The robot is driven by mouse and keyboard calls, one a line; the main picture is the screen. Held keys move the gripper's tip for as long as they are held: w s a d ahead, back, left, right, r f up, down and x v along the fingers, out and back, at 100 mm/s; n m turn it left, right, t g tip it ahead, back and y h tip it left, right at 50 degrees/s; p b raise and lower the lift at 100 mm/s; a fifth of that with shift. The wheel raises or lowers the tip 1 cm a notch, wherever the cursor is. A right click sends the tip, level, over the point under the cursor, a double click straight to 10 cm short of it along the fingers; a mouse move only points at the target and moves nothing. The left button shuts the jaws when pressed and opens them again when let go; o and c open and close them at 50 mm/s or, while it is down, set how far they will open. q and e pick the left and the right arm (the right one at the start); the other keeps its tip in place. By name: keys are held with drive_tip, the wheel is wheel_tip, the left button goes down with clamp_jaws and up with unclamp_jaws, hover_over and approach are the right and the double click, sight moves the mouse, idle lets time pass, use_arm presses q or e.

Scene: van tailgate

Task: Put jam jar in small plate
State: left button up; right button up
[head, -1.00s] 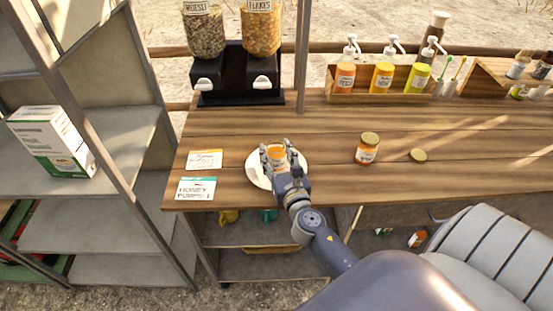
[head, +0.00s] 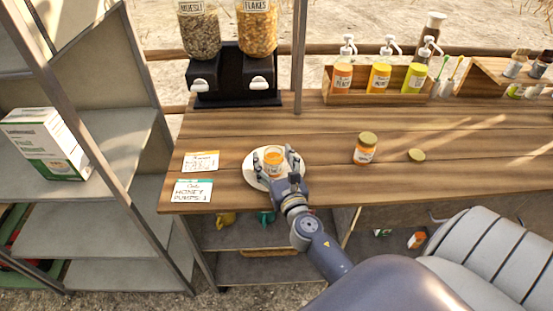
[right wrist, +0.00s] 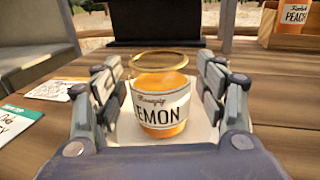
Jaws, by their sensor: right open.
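An open glass jar of orange jam (head: 273,159) stands upright on the small white plate (head: 251,180) on the wooden counter. In the right wrist view the fingers (right wrist: 162,85) stand apart from the glass. A second jar with a gold lid (head: 365,148) stands to the right on the counter. My left gripper is out of view.
A loose gold lid (head: 416,155) lies right of the lidded jar. Two cards (head: 192,190) lie left of the plate. A cereal dispenser (head: 235,80) and a wooden box of pump bottles (head: 378,85) stand at the back. The counter between plate and lidded jar is clear.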

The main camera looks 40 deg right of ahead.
drive_tip(key=b+v, duration=0.3)
drive_tip(key=v, duration=0.8)
drive_tip(key=shift+s+a+r, duration=0.1)
drive_tip(key=shift+s+a+r+b, duration=0.1)
drive_tip(key=shift+s+b, duration=0.2)
drive_tip(key=shift+s, duration=0.05)
